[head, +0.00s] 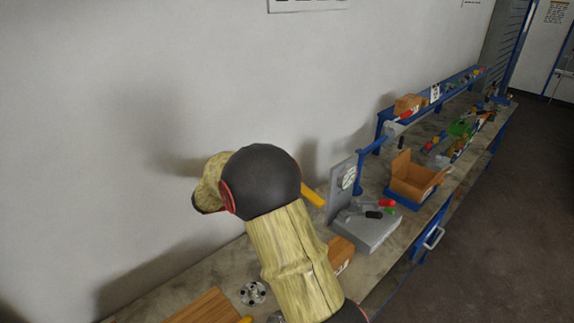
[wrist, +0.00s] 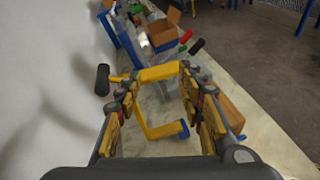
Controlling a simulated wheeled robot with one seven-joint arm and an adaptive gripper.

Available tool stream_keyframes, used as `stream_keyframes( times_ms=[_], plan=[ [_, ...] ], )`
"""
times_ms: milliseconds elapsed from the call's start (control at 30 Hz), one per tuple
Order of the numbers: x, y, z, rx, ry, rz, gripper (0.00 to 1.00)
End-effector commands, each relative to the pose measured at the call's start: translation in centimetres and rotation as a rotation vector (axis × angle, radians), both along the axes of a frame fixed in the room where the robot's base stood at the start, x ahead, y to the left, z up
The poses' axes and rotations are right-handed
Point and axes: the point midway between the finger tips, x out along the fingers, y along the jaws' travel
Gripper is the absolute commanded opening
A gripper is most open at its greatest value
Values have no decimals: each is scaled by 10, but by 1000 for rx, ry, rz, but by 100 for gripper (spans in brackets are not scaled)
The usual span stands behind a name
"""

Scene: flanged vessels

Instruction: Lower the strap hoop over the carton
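The strap hoop (wrist: 160,73) is a yellow, angular loop with a blue piece at its lower right. In the wrist view it shows between and beyond my fingers, which hide parts of its sides. A yellow bar (head: 313,196), likely part of it, shows beside my arm's dark joint in the head view. My gripper (wrist: 160,80) has its fingers wide apart, one on each side of the hoop; I see no clear grip on it. The brown carton (wrist: 230,113) stands on the bench right of my right finger. It also shows partly behind my arm in the head view (head: 341,252).
A grey fixture (head: 366,232) with red, black and green handles stands beyond the carton. An open cardboard box (head: 415,182) lies farther along the bench. A dark cylindrical grip (wrist: 102,80) is left of my fingers. The wall (head: 120,110) runs close on the left.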

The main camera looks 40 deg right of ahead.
Motion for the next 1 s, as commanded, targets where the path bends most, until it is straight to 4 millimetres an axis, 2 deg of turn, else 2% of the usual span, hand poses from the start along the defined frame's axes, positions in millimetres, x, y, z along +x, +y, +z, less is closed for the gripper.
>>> stream_keyframes(
  times_ms=[33,200,400,667,1000],
  plan=[
    [14,-4,1,-39,46,24,39],
    [57,-12,-9,-178,182,114,39],
    [92,-14,-22,-297,291,191,39],
    [106,-18,-30,-349,334,223,39],
    [112,-67,-30,-346,334,221,39]
  ],
)
